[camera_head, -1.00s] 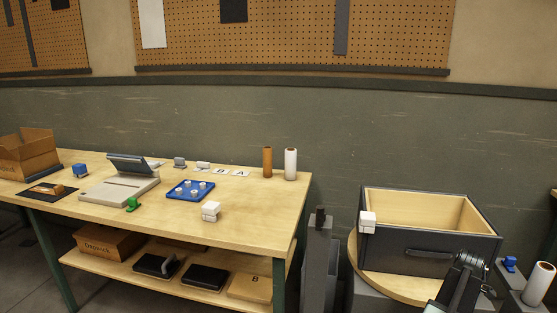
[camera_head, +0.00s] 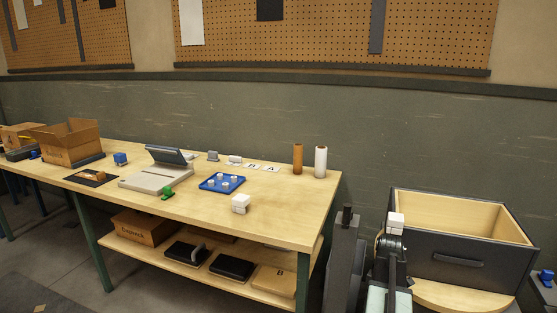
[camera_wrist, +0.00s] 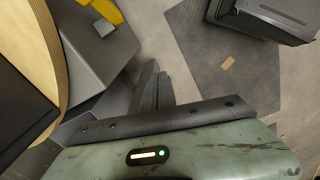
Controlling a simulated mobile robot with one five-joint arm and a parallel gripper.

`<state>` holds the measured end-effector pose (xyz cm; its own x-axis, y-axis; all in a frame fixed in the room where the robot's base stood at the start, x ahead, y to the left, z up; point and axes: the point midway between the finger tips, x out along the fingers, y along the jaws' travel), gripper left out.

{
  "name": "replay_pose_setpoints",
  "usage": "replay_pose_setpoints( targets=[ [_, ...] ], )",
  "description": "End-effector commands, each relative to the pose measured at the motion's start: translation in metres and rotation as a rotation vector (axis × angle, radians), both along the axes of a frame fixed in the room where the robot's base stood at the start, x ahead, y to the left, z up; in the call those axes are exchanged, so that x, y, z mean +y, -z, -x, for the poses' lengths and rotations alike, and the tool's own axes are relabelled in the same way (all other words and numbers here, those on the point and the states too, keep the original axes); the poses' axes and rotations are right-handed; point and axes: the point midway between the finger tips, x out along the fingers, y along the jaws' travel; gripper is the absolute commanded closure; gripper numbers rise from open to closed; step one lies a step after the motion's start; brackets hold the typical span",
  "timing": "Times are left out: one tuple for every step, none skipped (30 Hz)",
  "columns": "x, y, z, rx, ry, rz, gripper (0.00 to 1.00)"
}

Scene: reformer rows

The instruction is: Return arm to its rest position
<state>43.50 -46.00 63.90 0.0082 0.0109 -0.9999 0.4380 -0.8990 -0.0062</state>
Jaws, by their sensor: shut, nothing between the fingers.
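My arm (camera_head: 391,262) stands at the lower right of the head view, with dark links and a pale green part low down. It is in front of the left side of the dark open-topped box. My gripper (camera_wrist: 153,75) shows in the wrist view as dark fingers, shut and empty, pointing away over the grey floor. It touches no object that I can see. I cannot clearly pick out the fingertips in the head view.
The dark box (camera_head: 464,259) sits on a round wooden top (camera_head: 450,297), with white blocks (camera_head: 396,219) at its left corner. A grey upright (camera_head: 345,262) stands left of my arm. The workbench (camera_head: 280,212) holds a blue tray (camera_head: 221,190), white blocks (camera_head: 240,206) and rolls.

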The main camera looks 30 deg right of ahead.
Motion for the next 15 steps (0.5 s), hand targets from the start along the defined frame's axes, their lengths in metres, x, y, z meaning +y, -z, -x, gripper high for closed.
replay_pose_setpoints(
  targets=[
    [0.039, 0.000, -0.029, 0.001, 0.014, -0.001, 1.00],
    [0.061, 0.000, -0.044, 0.003, 0.037, 0.000, 1.00],
    [0.090, 0.000, -0.063, 0.005, 0.067, 0.000, 1.00],
    [0.113, 0.000, -0.076, 0.005, 0.090, 0.000, 1.00],
    [0.137, 0.000, -0.088, 0.006, 0.113, 0.001, 1.00],
    [0.169, 0.000, -0.103, 0.007, 0.143, 0.001, 1.00],
    [0.193, 0.000, -0.112, 0.008, 0.167, 0.003, 1.00],
    [0.216, 0.000, -0.119, 0.009, 0.189, 0.003, 1.00],
    [0.245, 0.000, -0.128, 0.010, 0.217, 0.004, 1.00],
    [0.266, 0.000, -0.132, 0.010, 0.237, 0.004, 1.00],
    [0.285, 0.000, -0.136, 0.010, 0.257, 0.005, 1.00],
    [0.309, 0.000, -0.140, 0.010, 0.281, 0.006, 1.00],
    [0.326, 0.000, -0.142, 0.010, 0.298, 0.006, 1.00],
    [0.343, 0.000, -0.143, 0.010, 0.314, 0.006, 1.00],
    [0.363, 0.000, -0.144, 0.011, 0.334, 0.007, 1.00]
  ],
)
